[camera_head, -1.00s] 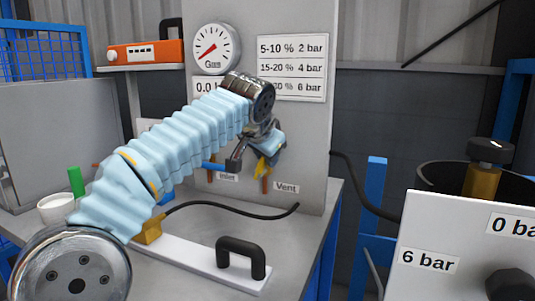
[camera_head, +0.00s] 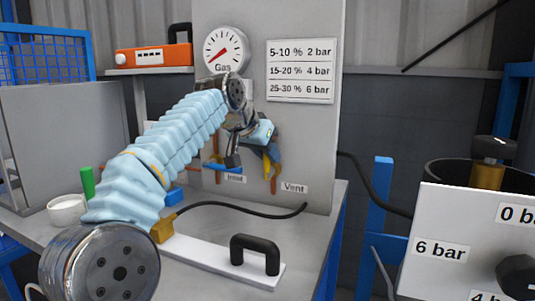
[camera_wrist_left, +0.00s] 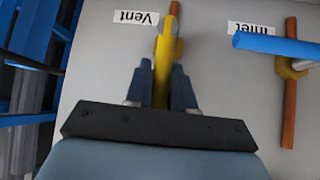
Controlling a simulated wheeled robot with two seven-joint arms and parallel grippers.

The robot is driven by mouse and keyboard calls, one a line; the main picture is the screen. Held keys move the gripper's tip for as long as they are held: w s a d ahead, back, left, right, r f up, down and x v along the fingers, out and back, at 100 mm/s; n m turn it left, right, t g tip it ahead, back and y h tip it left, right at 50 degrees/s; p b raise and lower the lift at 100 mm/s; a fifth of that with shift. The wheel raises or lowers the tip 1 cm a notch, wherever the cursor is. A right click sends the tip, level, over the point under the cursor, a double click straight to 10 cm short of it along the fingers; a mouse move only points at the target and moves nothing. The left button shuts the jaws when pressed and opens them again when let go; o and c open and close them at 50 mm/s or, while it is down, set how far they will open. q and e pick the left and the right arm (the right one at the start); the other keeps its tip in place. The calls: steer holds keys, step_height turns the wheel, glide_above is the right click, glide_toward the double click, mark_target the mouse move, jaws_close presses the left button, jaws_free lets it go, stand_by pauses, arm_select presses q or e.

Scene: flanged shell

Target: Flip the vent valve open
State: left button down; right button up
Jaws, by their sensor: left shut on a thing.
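The yellow vent valve (camera_head: 273,168) sits on an orange pipe above the Vent label (camera_head: 294,188) on the grey panel, partly hidden by my left gripper (camera_head: 268,148). In the left wrist view, the yellow vent handle (camera_wrist_left: 162,82) lies between the two blue fingers of my left gripper (camera_wrist_left: 163,76), which is shut on it. The handle runs roughly in line with its orange pipe (camera_wrist_left: 174,9) there. My right gripper is not in view.
The blue inlet handle (camera_wrist_left: 272,44) stands across its pipe close beside the vent valve. A gas gauge (camera_head: 227,48) and a pressure chart (camera_head: 301,71) are higher on the panel. A black-handled white plate (camera_head: 205,257) lies on the bench below.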

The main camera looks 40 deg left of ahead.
arm_select(q)
steer(key=shift+f, duration=0.15)
steer(key=c, duration=1.1)
jaws_free()
steer(key=shift+a, duration=0.1)
steer(key=shift+o, duration=0.2)
steer(key=p+v, duration=0.2)
steer(key=v, duration=1.2)
